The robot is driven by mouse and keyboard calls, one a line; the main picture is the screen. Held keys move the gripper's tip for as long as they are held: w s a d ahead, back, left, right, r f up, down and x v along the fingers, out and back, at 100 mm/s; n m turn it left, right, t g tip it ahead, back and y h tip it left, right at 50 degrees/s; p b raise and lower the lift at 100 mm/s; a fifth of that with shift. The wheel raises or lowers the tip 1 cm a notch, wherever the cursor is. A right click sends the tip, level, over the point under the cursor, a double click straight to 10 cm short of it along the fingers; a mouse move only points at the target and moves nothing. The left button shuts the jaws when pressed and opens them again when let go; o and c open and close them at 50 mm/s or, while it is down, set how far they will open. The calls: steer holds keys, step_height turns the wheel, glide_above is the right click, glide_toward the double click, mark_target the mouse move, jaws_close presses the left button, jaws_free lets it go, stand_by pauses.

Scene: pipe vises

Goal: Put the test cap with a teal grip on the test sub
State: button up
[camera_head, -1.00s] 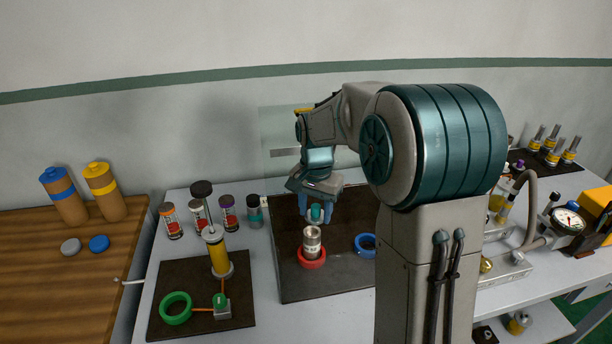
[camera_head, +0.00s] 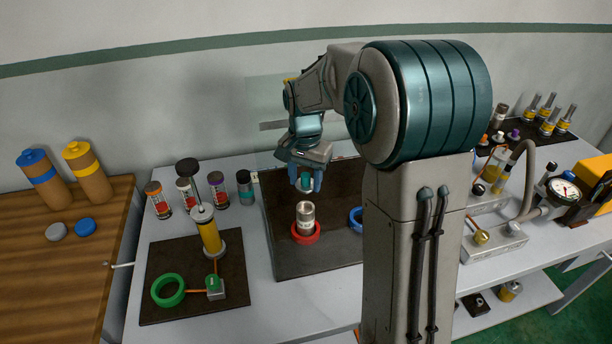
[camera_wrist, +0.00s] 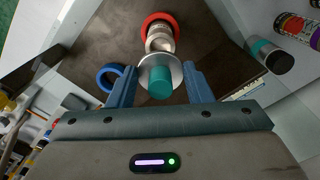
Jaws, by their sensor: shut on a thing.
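The test cap with a teal grip (camera_wrist: 160,84) has a pale metal disc and sits between the two fingers of my gripper (camera_wrist: 160,88) in the wrist view. My gripper (camera_head: 305,182) is shut on it, and its teal grip (camera_head: 306,180) shows between the blue fingers in the head view. The test sub (camera_head: 305,214) is a silver upright cylinder standing in a red ring (camera_head: 306,236). The cap is above the sub, with a small gap visible in the head view. In the wrist view the cap's disc partly hides the sub (camera_wrist: 158,40).
The sub stands on a dark mat (camera_head: 290,266). A blue ring (camera_head: 356,218) lies to its right, partly behind my arm. Several small jars, including a teal-banded one (camera_head: 245,188), stand to the left. A yellow cylinder assembly (camera_head: 209,238) stands on another dark mat.

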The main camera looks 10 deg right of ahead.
mark_target(305, 185)
steer(key=shift+f+b, duration=1.4)
steer(key=shift+f, duration=0.85)
steer(key=shift+f+b, duration=0.95)
steer(key=shift+f, duration=0.4)
steer(key=o, duration=1.1)
step_height(305, 185, up, 14)
steer(key=shift+f, duration=0.1)
